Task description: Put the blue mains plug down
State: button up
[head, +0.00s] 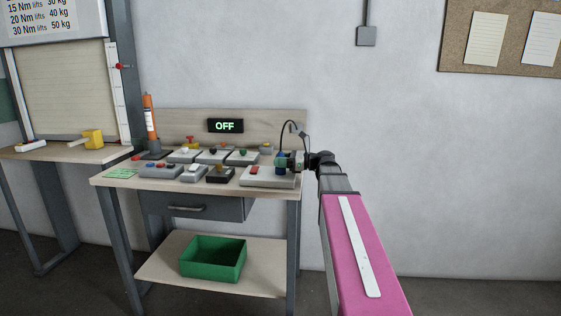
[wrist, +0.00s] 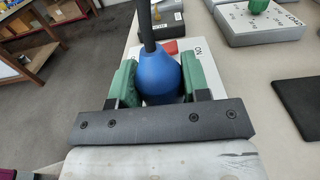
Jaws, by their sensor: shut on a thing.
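The blue mains plug (wrist: 158,76) is between the two green fingers of my gripper (wrist: 157,84) in the wrist view, with its dark cable rising from the top. In the head view my gripper (head: 284,163) is at the right end of the workbench, over a pale box with a red switch (head: 254,171). The plug is small and partly covered by my gripper there. The gripper is shut on the plug. Whether the plug's underside touches the box is hidden.
Several switch boxes (head: 192,172) crowd the bench (head: 117,180) left of my gripper. A display reading OFF (head: 225,126) is on the backboard. An orange tube (head: 150,118) stands at the back left. A green crate (head: 212,258) sits on the lower shelf.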

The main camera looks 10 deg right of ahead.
jog(key=o, duration=0.9)
jog(key=shift+f, duration=0.1)
jog(key=v, duration=1.2)
